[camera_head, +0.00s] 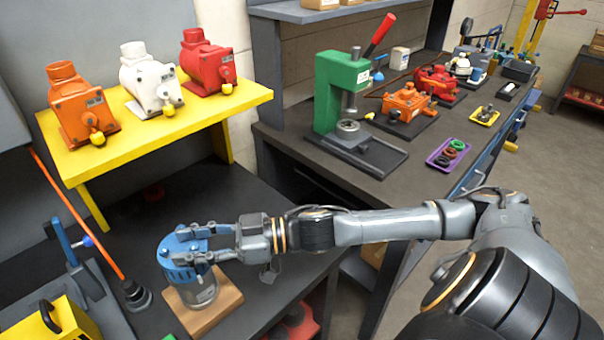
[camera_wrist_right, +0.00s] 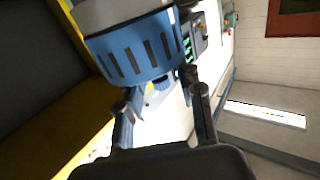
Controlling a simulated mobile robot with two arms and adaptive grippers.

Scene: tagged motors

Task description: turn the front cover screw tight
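A blue slotted motor cover (camera_head: 178,244) sits on a clear round body (camera_head: 203,291) on a wooden block (camera_head: 229,297) on the dark bench. In the right wrist view, the blue cover (camera_wrist_right: 135,48) fills the upper middle, with a small blue screw knob (camera_wrist_right: 161,83) below its edge. My right gripper (camera_head: 205,244) reaches in from the right at the cover. Its two fingers (camera_wrist_right: 163,100) stand apart with the knob between and just beyond them; I see no clear contact. My left gripper is not in view.
A yellow shelf (camera_head: 150,125) above the bench bears orange (camera_head: 80,105), white (camera_head: 148,80) and red (camera_head: 207,62) motors. A green press (camera_head: 340,95) stands on the bench behind my right arm. A purple tray (camera_head: 447,155) holds small rings. A yellow box (camera_head: 55,322) is at lower left.

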